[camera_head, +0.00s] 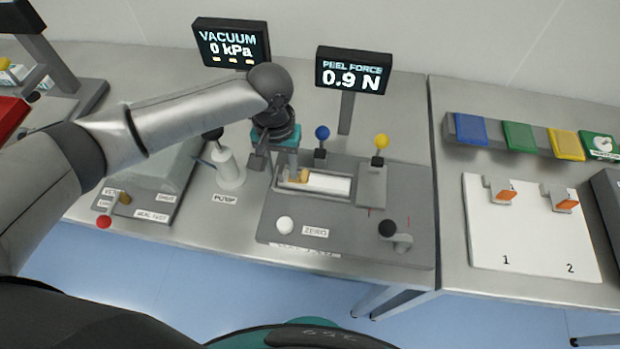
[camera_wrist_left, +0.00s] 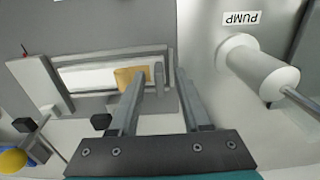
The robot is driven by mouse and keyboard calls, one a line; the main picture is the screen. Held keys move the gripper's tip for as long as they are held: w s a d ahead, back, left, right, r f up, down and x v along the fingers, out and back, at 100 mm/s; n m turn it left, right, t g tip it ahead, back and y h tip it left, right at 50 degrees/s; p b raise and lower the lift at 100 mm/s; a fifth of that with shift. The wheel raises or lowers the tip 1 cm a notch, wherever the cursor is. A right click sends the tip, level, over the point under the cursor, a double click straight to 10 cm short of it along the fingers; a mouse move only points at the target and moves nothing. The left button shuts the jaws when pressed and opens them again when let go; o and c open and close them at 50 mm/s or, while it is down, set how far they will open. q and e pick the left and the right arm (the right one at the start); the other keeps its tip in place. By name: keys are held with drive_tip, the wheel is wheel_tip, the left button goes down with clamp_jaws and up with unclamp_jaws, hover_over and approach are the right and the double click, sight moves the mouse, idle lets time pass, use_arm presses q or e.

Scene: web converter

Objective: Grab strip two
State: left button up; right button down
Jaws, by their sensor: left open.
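A white strip (camera_head: 328,184) with a tan end (camera_head: 303,177) lies flat in the grey peel fixture (camera_head: 345,235). It also shows in the left wrist view, white part (camera_wrist_left: 88,78) and tan end (camera_wrist_left: 124,78). My left gripper (camera_head: 277,170) is open above the tan end. In the left wrist view, one finger of the left gripper (camera_wrist_left: 160,74) overlaps the edge of the tan end; I cannot tell whether they touch. A white board carries orange pieces in clips, one at 1 (camera_head: 506,194) and one at 2 (camera_head: 568,204). My right gripper is not in view.
A white pump handle (camera_head: 228,168) stands left of the fixture. Blue (camera_head: 322,133) and yellow (camera_head: 381,142) knobs rise behind it, a black knob (camera_head: 388,229) at front right. The peel force display (camera_head: 353,72) reads 0.9 N. Bare table lies right of the fixture.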

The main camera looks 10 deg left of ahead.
use_arm(q)
drive_tip(key=shift+c, duration=0.3)
clamp_jaws()
idle(1.0)
